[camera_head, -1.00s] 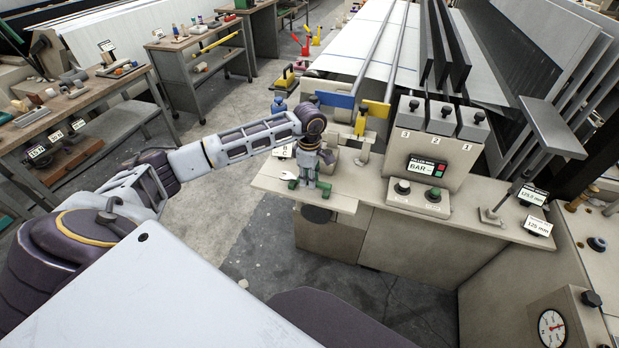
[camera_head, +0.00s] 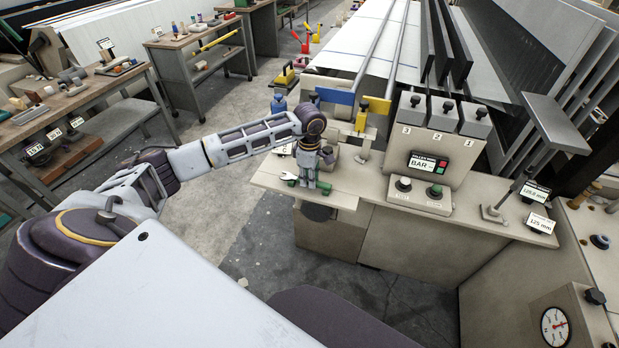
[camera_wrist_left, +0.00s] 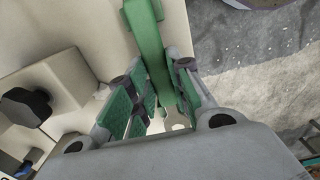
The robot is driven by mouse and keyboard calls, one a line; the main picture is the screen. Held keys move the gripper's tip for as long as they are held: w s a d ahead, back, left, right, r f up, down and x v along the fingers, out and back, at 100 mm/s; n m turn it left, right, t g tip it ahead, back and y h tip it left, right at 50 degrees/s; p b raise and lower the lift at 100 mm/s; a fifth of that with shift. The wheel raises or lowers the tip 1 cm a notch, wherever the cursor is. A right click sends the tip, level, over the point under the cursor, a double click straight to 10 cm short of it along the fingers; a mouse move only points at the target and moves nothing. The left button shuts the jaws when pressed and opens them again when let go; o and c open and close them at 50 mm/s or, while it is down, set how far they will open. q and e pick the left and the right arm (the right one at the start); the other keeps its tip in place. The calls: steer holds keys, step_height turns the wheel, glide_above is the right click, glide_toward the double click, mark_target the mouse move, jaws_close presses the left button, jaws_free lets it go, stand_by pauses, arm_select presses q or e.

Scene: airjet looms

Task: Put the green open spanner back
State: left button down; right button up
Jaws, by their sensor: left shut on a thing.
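My left gripper (camera_head: 308,186) points down at the left end of the beige machine ledge (camera_head: 340,200). It is shut on the green open spanner (camera_wrist_left: 148,30), which runs between its green-padded fingers in the left wrist view. The spanner's green shank extends to the top of that view, and a pale metal end (camera_wrist_left: 177,121) shows low between the fingers. My right gripper is not in view.
A control box (camera_head: 430,165) with knobs and a display stands right of the gripper. A small card marked C (camera_head: 284,149) sits behind the wrist. Blue and yellow plates (camera_head: 375,107) stand behind the arm. Open floor (camera_head: 235,210) lies left of the ledge.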

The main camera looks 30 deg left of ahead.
arm_select(q)
steer(key=c, duration=1.2)
jaws_free()
steer(key=o, duration=0.5)
steer(key=shift+r+p, duration=1.45)
steer(key=shift+r, duration=1.5)
steer(key=shift+r, duration=0.2)
